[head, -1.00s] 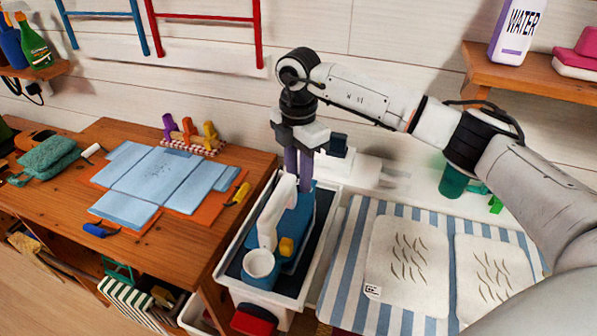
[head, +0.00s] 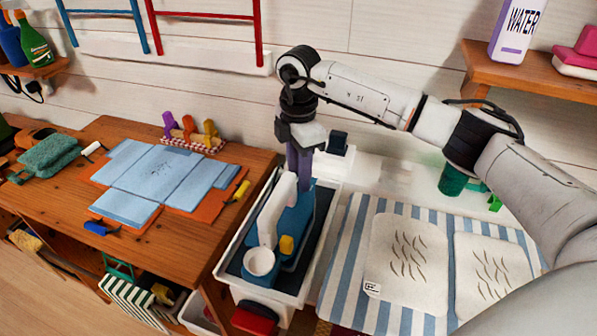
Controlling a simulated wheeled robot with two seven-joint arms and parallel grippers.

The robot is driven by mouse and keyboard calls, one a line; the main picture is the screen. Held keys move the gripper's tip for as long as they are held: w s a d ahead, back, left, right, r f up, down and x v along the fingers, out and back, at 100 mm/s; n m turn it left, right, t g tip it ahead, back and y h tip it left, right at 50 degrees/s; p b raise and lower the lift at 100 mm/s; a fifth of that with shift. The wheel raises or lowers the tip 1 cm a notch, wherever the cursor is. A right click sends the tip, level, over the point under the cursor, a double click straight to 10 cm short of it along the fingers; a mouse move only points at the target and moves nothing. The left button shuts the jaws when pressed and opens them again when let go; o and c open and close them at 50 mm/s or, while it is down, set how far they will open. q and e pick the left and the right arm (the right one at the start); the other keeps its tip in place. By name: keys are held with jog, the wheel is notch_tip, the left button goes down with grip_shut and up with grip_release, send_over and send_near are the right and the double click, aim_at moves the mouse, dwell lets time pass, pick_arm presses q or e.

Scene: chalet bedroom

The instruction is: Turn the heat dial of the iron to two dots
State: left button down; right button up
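The iron (head: 268,222) has a white handle and a blue body. It sits in a white tray with a dark lining (head: 237,262), at the bottom centre of the head view. A round white-and-blue part (head: 260,263) is at its near end, and a small yellow part (head: 287,245) is on its right side. My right gripper (head: 302,178) points down over the far end of the iron, its purple fingers close together. The fingertips are partly behind the handle, so contact and any gap are unclear. I cannot make out the heat dial or its dots. My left gripper is out of view.
A striped ironing cloth (head: 340,285) with two pale folded pieces lies to the right. The wooden table (head: 60,205) on the left holds a folded blue cloth (head: 160,172). A green cup (head: 452,180) stands behind the striped cloth. A wooden shelf (head: 540,75) is at upper right.

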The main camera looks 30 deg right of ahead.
jog(key=shift+o, duration=1.4)
notch_tip(320, 180, up, 10)
jog(key=b, duration=0.1)
jog(key=shift+r, duration=0.2)
